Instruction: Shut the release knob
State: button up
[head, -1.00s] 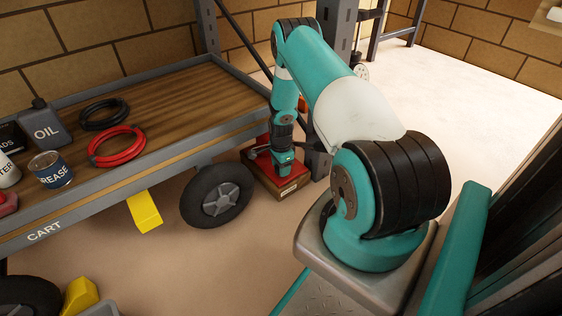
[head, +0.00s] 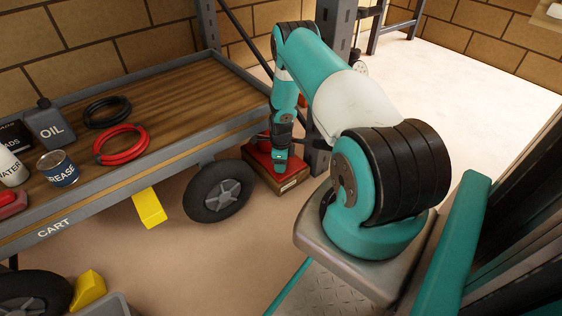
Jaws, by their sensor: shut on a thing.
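My gripper (head: 280,165) points down at a low red-topped unit (head: 262,153) on the floor, beyond the cart's near right wheel. The unit has a brown base with a small pale label on its front. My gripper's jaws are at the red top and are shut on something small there. The release knob itself is hidden behind my gripper and wrist, so its position cannot be told.
A cart (head: 110,200) stands at left with a black wheel (head: 219,191), carrying red and black hose coils, an oil can (head: 50,127) and a grease tin (head: 58,168). A yellow chock (head: 90,288) lies at lower left. A grey upright (head: 335,45) stands close behind the unit.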

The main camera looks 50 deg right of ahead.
dwell(0.4)
jog(key=o, duration=0.9)
